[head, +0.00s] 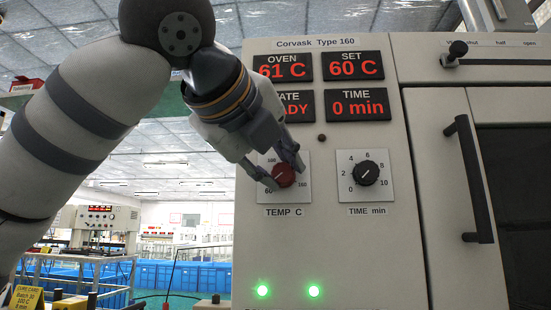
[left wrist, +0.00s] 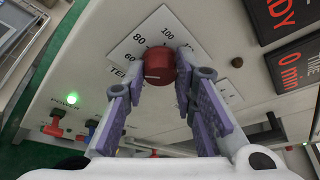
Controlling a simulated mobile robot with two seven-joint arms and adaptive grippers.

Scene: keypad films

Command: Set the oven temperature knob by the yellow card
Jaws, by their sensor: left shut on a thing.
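The red TEMP C knob (head: 284,176) sits on a white dial plate on the oven's front panel. My left gripper (head: 285,172) is shut on it, one finger on each side. The left wrist view shows the red knob (left wrist: 160,65) between the fingertips, with 80 and 100 readable on the dial. My right gripper is out of view.
The black TIME min knob (head: 366,173) is right of the red knob, pointing near 0. The TIME display (head: 359,105) reads 0 min. A black door handle (head: 470,180) stands out at the right. Two green lamps (head: 288,291) glow low on the panel.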

